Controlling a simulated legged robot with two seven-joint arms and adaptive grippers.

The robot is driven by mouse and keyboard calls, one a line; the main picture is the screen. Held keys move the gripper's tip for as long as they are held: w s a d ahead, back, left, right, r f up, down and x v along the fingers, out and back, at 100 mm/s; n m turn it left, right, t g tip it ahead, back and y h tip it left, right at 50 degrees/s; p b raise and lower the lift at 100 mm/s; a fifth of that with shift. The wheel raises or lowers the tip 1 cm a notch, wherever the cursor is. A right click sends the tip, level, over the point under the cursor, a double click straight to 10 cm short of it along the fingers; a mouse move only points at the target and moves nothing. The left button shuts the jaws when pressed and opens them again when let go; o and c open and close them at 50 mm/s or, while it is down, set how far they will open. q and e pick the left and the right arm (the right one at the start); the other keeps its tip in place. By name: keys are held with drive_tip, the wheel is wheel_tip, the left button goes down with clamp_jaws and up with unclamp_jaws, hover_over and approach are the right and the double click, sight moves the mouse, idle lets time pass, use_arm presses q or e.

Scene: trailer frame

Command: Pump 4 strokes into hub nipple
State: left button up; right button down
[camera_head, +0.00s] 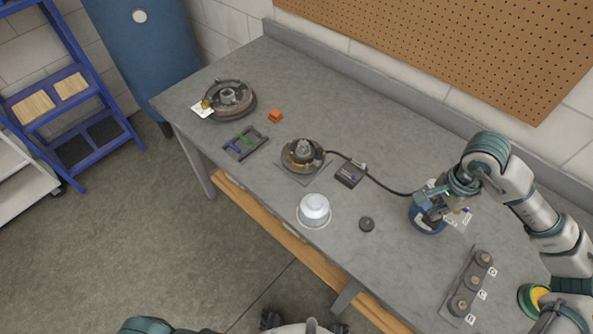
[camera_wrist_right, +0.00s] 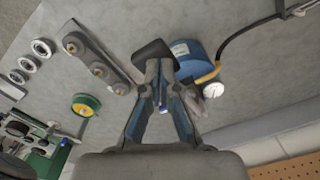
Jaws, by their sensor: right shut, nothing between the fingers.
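A wheel hub (camera_head: 302,157) sits on a square plate near the middle of the bench. A black hose (camera_head: 378,184) runs from it to a blue grease pump (camera_head: 427,222). The pump also shows in the right wrist view (camera_wrist_right: 188,56), with a pale label and a yellow hose fitting. My right gripper (camera_head: 437,204) is at the top of the pump, shut and empty. In the wrist view its fingertips (camera_wrist_right: 161,66) come together beside the pump, by a black part; contact cannot be told. The hub nipple is too small to make out.
A gauge (camera_wrist_right: 43,48) is by the pump. A pegboard wall (camera_head: 450,45) stands behind.

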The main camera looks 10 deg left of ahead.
sight(429, 220)
drive_tip(key=shift+f, duration=0.1)
use_arm(q)
drive_tip(key=shift+s+f+b, duration=0.2)
drive_tip(key=shift+f+b, duration=0.25)
drive_tip(key=shift+s+f+b, duration=0.2)
drive_tip(key=shift+f+b, duration=0.25)
use_arm(e)
drive_tip(key=shift+s+a+f, duration=0.1)
drive_tip(key=shift+s+f, duration=0.1)
drive_tip(key=shift+f, duration=0.9)
drive_tip(key=shift+f+b, duration=1)
drive_tip(key=shift+f, duration=0.2)
use_arm(q)
drive_tip(key=shift+s+f, duration=0.25)
drive_tip(key=shift+f, duration=0.2)
drive_tip(key=shift+s+f, duration=0.2)
drive_tip(key=shift+f, duration=0.25)
use_arm(e)
drive_tip(key=shift+r, duration=0.15)
